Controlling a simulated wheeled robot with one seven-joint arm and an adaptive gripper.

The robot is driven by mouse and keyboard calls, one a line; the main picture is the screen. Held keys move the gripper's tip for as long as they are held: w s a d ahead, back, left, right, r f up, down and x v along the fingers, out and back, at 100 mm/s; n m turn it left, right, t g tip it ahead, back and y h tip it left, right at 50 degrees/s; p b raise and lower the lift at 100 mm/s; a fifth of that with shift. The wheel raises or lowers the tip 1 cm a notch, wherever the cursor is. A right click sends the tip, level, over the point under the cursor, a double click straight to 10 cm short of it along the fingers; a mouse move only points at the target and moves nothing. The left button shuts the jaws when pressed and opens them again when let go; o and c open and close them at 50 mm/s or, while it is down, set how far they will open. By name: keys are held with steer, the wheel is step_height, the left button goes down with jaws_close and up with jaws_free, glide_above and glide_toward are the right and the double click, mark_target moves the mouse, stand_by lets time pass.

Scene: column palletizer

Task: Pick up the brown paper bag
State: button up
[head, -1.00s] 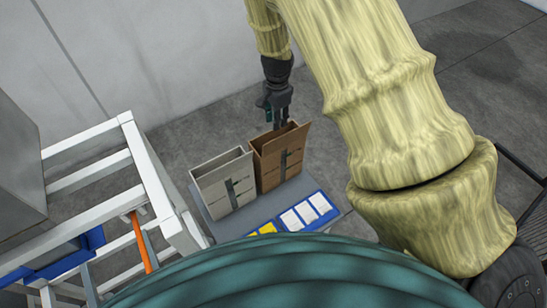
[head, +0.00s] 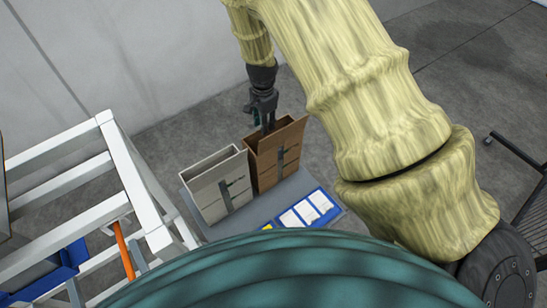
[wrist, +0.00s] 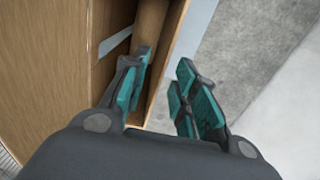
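The brown paper bag (head: 283,166) stands upright and open-topped on a grey surface (head: 218,230), right of a pale grey bag (head: 220,192). My gripper (head: 265,124) points down at the far side of the brown bag's top opening. In the wrist view my gripper (wrist: 162,88) is open, its two teal-padded fingers apart. A wall of the brown bag (wrist: 168,62) runs between them. The left finger is over the bag's inner side and the right finger is outside the wall, over the floor. I cannot tell whether either finger touches the bag.
A blue-edged panel with white cards (head: 308,210) lies on the grey surface in front of the bags. A white frame rack (head: 135,175) with an orange bar (head: 124,250) stands at left. A dark metal frame (head: 518,153) is at right. Bare floor surrounds the brown bag's far side.

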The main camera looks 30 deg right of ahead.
mark_target(266, 135)
steer(key=shift+w+d+f+p, duration=0.15)
steer(key=shift+f+p, duration=0.45)
steer(key=shift+f, duration=0.8)
steer(key=shift+w+d+f+p, duration=0.1)
steer(key=shift+f+p, duration=0.45)
steer(key=shift+f, duration=0.8)
steer(key=shift+w+d+f+p, duration=0.15)
steer(key=shift+f+p, duration=0.45)
steer(key=shift+f, duration=0.8)
steer(key=shift+s, duration=0.1)
jaws_close()
